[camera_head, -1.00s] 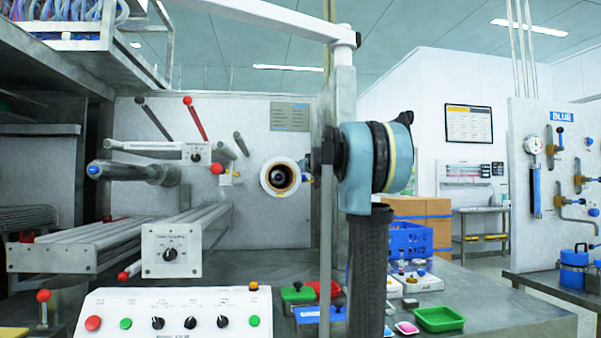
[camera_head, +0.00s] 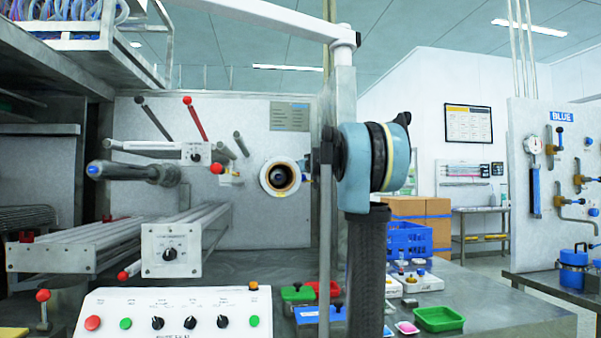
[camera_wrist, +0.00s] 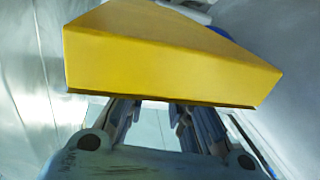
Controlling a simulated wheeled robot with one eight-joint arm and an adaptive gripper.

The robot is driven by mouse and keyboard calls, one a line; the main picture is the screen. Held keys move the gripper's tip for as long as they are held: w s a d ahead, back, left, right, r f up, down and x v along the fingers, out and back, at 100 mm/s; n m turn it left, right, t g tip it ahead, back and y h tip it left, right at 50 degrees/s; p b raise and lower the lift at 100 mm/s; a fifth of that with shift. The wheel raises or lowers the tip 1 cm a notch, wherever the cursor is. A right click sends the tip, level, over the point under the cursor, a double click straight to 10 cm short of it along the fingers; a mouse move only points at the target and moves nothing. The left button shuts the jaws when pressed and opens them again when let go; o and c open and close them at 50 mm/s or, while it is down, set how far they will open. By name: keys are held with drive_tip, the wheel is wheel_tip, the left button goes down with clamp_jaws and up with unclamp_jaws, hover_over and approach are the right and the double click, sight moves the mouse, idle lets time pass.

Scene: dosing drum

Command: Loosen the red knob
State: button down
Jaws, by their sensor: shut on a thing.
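Several red knobs show in the head view, and I cannot tell which one the task means. One red knob (camera_head: 217,168) is beside a small white dial box on the back panel. A red ball knob (camera_head: 42,295) tops a short stem at the lower left. Another red knob (camera_head: 122,276) is under the front rail. My gripper (camera_wrist: 155,115) shows only in the wrist view. Its fingers run up to a large yellow block (camera_wrist: 165,65) and appear shut on it. The block hides the fingertips and anything behind them.
A white control box (camera_head: 175,312) stands at the front. A roller with a blue end (camera_head: 130,172) and metal rails (camera_head: 160,240) stick out at left. A green tray (camera_head: 439,319) and a blue crate (camera_head: 408,240) stand on the bench at right. My arm hangs down at centre right.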

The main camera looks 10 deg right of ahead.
drive_tip(key=shift+d+n+y, duration=0.1)
drive_tip(key=shift+n+y, duration=0.2)
drive_tip(key=shift+y, duration=0.1)
drive_tip(key=n+g+y, duration=0.1)
drive_tip(key=y, duration=0.1)
drive_tip(key=n+g+y, duration=0.1)
drive_tip(key=n+y, duration=0.1)
drive_tip(key=y, duration=0.1)
drive_tip(key=shift+w+d+n, duration=0.1)
drive_tip(key=shift+n, duration=0.2)
drive_tip(key=n+g+y, duration=0.4)
drive_tip(key=g+y, duration=0.1)
drive_tip(key=n+g+y, duration=0.3)
drive_tip(key=n+g, duration=0.1)
drive_tip(key=g, duration=0.1)
drive_tip(key=shift+n+g+y, duration=0.5)
drive_tip(key=shift+n+g, duration=1.4)
drive_tip(key=shift+g, duration=1)
drive_tip(key=shift+r+g, duration=0.1)
drive_tip(key=shift+g, duration=0.2)
drive_tip(key=c, duration=1.4)
unclamp_jaws()
drive_tip(key=shift+a, duration=0.2)
